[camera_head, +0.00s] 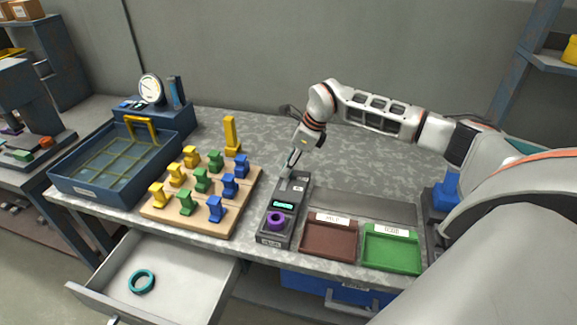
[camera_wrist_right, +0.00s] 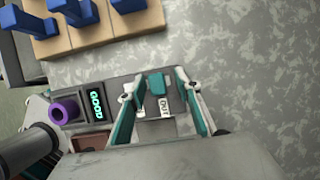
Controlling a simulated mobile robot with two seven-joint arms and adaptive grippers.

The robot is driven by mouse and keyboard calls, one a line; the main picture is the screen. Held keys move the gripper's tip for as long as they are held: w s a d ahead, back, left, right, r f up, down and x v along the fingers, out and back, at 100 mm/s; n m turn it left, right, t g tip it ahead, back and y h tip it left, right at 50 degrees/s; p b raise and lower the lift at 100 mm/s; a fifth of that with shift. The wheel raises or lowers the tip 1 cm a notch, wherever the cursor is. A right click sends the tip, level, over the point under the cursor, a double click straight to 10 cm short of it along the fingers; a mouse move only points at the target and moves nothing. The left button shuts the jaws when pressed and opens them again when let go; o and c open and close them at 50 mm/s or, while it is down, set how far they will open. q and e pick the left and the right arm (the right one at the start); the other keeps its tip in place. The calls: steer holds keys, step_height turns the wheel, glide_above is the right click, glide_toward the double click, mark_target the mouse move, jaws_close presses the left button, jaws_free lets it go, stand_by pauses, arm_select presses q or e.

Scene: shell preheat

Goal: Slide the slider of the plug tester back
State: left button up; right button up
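The plug tester (camera_head: 272,226) is a dark grey box near the table's front edge, with a lit green display and a purple ring on top. In the right wrist view the display (camera_wrist_right: 96,104) reads GOOD, and the purple ring (camera_wrist_right: 64,110) sits beside it. The teal slider knob (camera_wrist_right: 157,83) stands by a white label reading OUT. My right gripper (camera_head: 291,163) is over the far end of the tester. In its wrist view the fingers (camera_wrist_right: 156,92) are open, one on each side of the knob, with gaps visible. My left gripper is not in view.
A wooden board (camera_head: 240,204) with yellow, green and blue pieces lies left of the tester. A brown tray (camera_head: 328,254) and a green tray (camera_head: 390,264) stand to its right. A drawer (camera_head: 178,295) is open below the front edge. The table behind is mostly clear.

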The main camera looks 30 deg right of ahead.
steer(key=v, duration=1.1)
steer(key=shift+r, duration=0.15)
steer(key=shift+s+d, duration=0.15)
